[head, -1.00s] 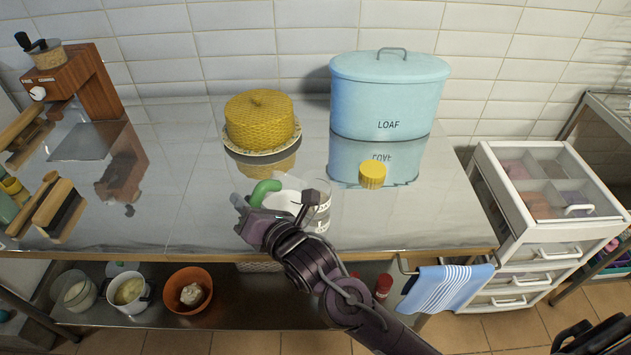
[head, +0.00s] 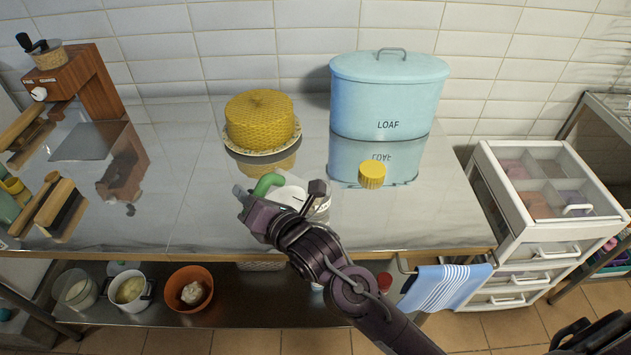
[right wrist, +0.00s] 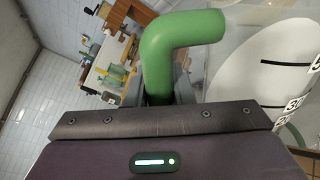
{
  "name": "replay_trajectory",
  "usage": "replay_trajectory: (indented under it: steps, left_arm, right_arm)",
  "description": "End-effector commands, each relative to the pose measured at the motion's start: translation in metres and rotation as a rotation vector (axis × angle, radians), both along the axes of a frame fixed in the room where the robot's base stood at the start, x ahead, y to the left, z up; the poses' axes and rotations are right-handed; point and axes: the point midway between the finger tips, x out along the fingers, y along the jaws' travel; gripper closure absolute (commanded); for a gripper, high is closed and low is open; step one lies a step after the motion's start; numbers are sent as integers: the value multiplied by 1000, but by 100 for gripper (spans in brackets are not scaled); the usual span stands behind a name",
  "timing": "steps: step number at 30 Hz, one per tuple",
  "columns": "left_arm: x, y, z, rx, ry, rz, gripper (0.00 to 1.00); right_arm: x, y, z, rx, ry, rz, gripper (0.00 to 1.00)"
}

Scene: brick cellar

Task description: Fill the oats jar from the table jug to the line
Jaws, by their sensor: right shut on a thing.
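My right gripper (head: 250,203) is shut on the green handle (head: 268,183) of the clear jug, near the table's front edge. The handle also shows in the right wrist view (right wrist: 185,40), bent and close to the camera. White contents (head: 289,196) show beside the handle, partly hidden by my wrist. In the right wrist view, a clear wall with black lines and numbers (right wrist: 292,105) stands against white. A clear vessel wall with a pale label (head: 322,208) shows right of my wrist. I cannot tell whether it is the jug or the oats jar. My left gripper is out of view.
A ridged yellow lid (head: 372,175) lies right of the jug. Behind are a yellow domed cake cover (head: 259,120) and a blue LOAF bin (head: 388,100). A wooden grinder (head: 75,80) stands at left. A striped towel (head: 445,288) hangs in front. The table's right side is clear.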

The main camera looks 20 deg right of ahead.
Motion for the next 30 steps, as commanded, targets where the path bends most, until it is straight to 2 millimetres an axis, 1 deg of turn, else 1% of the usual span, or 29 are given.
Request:
replay_trajectory:
  steps: [1,30]
  left_arm:
    - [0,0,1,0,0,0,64]
    - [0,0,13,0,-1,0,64]
  right_arm:
    - [0,0,4,6,-1,0,100]
    - [5,-7,18,95,54,-1,100]
